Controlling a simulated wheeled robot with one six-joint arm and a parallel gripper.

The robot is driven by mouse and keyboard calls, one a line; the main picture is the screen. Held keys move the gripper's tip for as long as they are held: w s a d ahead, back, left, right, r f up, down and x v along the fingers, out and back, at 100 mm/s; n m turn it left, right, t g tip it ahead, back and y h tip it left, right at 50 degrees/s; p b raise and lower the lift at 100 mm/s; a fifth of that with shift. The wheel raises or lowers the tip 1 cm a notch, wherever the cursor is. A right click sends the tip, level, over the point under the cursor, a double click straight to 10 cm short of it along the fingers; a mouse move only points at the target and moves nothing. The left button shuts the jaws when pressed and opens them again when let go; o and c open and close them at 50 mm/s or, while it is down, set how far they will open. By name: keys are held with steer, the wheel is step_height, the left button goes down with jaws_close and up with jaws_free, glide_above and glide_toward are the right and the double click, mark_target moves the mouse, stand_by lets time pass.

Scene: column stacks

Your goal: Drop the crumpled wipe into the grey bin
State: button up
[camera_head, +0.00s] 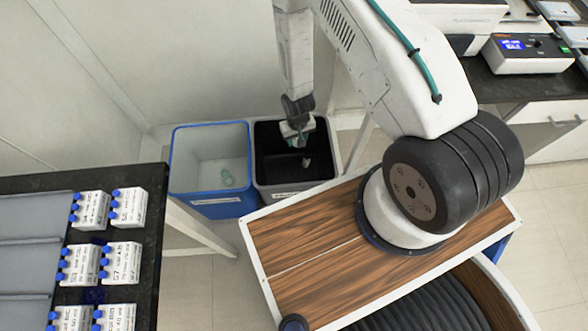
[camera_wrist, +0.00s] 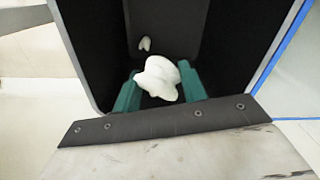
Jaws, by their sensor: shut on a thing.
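The crumpled wipe (camera_wrist: 158,78) is a white lump between the green fingers of my gripper (camera_head: 300,138) in the wrist view. My gripper is shut on it. The grey bin (camera_head: 262,192) stands on the floor, with a grey rim, black inside and a pale label on its front. My gripper points down over the bin's opening. The bin's dark walls also surround the wipe in the wrist view (camera_wrist: 88,45). The gripper's exact height against the rim is hard to tell.
A blue bin (camera_head: 212,208) stands against the grey bin's left side, with a pale green item (camera_head: 228,178) inside. A small white scrap (camera_wrist: 145,44) lies inside the grey bin. A dark bench (camera_head: 150,240) with bottle boxes stands at left. A wall is behind the bins.

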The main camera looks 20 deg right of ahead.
steer(key=shift+s+f, duration=0.1)
steer(key=shift+f, duration=1.8)
steer(key=o, duration=1)
steer(key=shift+r, duration=0.1)
steer(key=shift+r, duration=3.8)
